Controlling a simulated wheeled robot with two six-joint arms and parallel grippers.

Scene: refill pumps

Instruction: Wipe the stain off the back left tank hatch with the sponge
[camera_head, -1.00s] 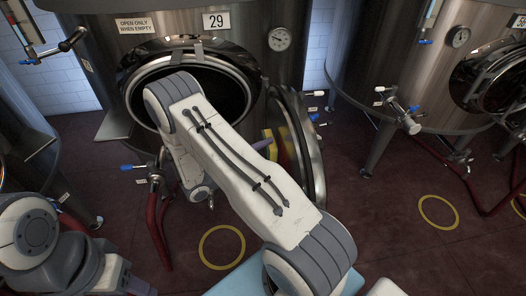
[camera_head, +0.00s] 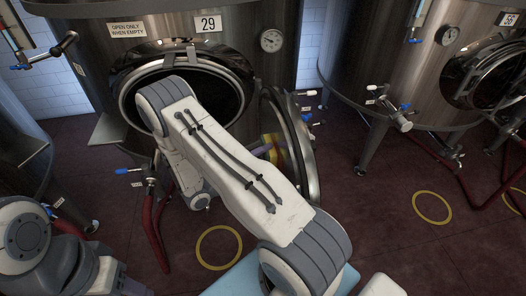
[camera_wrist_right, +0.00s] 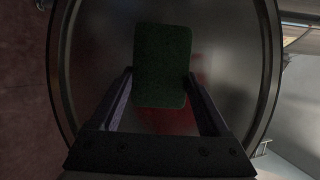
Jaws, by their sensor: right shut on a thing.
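The open hatch door (camera_head: 309,165) of the tank marked 29 hangs to the right of its round opening. My right gripper (camera_head: 262,149) is at the door's inner face, partly hidden by my arm. It is shut on a sponge (camera_head: 276,143), yellow in the head view. In the right wrist view the sponge's dark green side (camera_wrist_right: 162,65) sits between the fingers of the gripper (camera_wrist_right: 160,85), in front of the round door (camera_wrist_right: 105,55). A dim reddish stain (camera_wrist_right: 165,119) shows on the door around the sponge. Whether the sponge touches the door is unclear. My left gripper is out of view.
Tank 29 (camera_head: 235,25) stands straight ahead, with a valve and red hose (camera_head: 150,215) below left. Another tank (camera_head: 375,60) with its own hatch stands at the right. The dark red floor (camera_head: 370,220) between them is mostly clear, with yellow rings.

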